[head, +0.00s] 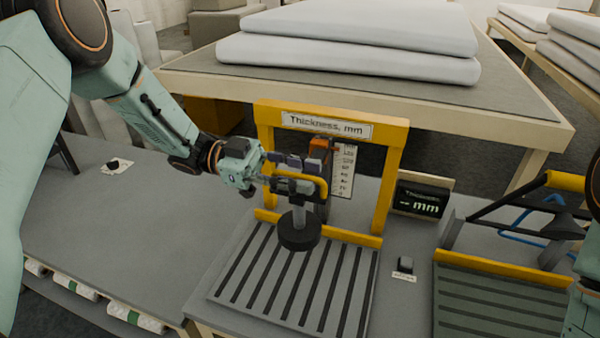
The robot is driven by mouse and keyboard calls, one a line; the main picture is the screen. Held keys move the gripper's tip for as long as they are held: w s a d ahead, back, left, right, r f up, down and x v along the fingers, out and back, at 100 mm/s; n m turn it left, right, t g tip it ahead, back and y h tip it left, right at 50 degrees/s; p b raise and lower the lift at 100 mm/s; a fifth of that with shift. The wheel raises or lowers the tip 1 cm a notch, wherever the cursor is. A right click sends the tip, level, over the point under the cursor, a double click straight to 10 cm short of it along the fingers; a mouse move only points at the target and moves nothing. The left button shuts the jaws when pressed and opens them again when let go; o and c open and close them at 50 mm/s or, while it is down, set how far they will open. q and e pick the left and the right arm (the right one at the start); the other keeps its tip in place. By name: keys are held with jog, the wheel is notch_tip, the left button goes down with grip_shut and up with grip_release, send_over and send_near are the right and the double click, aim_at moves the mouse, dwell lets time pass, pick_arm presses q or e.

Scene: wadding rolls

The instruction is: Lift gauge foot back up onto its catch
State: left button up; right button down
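The gauge foot (299,232) is a dark round disc on a grey stem, with a yellow loop handle (322,187) above it. It hangs or rests at the back of the slatted plate (250,290); I cannot tell whether it touches. A yellow frame (393,180) labelled "Thickness, mm" stands behind it, with a white scale (343,172). An orange part (319,149), possibly the catch, sits beside the scale's top. My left gripper (297,173) is at the handle, its dark fingers apart above and below the handle's top bar. Contact is unclear. My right gripper is out of view.
A black display (421,200) stands right of the frame. A small grey button (405,264) is on the bench in front. A second slatted station (490,295) with black arms and a blue hose is at right. White wadding (350,55) lies on the table behind.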

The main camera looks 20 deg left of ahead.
pick_arm(q)
jog(key=shift+d, duration=0.1)
jog(key=a, duration=1.2)
jog(key=shift+w, duration=0.2)
jog(key=shift+f, duration=0.1)
